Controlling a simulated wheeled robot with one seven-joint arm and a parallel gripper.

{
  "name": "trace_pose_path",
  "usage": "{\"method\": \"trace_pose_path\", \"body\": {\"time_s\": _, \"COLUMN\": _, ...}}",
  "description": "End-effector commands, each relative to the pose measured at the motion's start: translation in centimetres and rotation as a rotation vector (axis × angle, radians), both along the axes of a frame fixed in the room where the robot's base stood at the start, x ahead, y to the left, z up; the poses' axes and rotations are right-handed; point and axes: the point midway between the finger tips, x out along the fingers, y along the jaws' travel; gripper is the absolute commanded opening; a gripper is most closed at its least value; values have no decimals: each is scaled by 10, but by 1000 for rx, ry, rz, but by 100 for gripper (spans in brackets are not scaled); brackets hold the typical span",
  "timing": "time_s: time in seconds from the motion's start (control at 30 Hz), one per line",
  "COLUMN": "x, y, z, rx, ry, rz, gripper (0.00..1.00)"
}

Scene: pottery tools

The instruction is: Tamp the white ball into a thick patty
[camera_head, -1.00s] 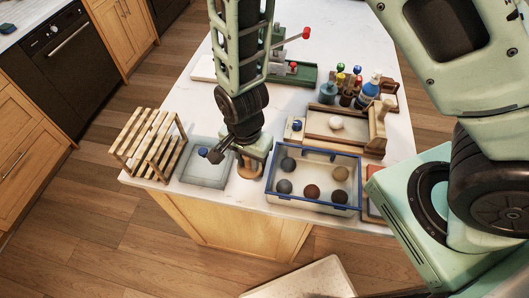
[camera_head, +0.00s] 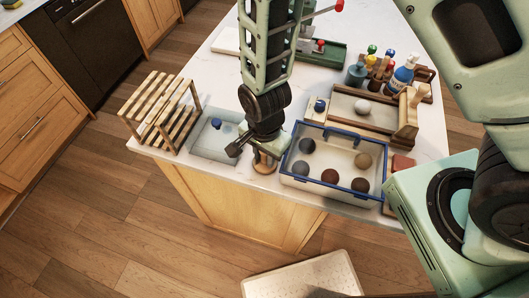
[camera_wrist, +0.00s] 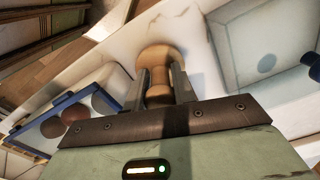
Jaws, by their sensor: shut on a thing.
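The white ball (camera_head: 362,106) rests whole and round in a shallow wooden-framed tray (camera_head: 348,121) at the right of the counter. My gripper (camera_wrist: 159,88) is shut on the narrow neck of a wooden tamper (camera_wrist: 158,57), whose round end shows beyond the fingers in the wrist view. In the head view the tamper (camera_head: 264,164) is mostly hidden behind my gripper (camera_head: 258,146), near the counter's front edge. I cannot tell whether it touches the counter. The ball is well to the right of and behind my gripper.
A blue-rimmed clear bin (camera_head: 331,185) with several dark and tan balls stands just right of my gripper. A grey lidded box (camera_head: 212,142) with a blue knob and a slatted wooden rack (camera_head: 158,107) stand left. Bottles (camera_head: 401,74) stand behind the tray.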

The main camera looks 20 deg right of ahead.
Motion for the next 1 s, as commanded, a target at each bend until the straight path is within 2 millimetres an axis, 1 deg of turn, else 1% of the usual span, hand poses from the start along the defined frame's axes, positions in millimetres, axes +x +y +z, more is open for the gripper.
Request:
{"method": "trace_pose_path", "body": {"time_s": 0.57, "x": 0, "y": 0, "z": -2, "rx": 0, "ry": 0, "rz": 1, "gripper": 0}}
{"method": "trace_pose_path", "body": {"time_s": 0.93, "x": 0, "y": 0, "z": -7, "rx": 0, "ry": 0, "rz": 1, "gripper": 0}}
{"method": "trace_pose_path", "body": {"time_s": 0.97, "x": 0, "y": 0, "z": -7, "rx": 0, "ry": 0, "rz": 1, "gripper": 28}}
{"method": "trace_pose_path", "body": {"time_s": 1.0, "x": 0, "y": 0, "z": -7, "rx": 0, "ry": 0, "rz": 1, "gripper": 39}}
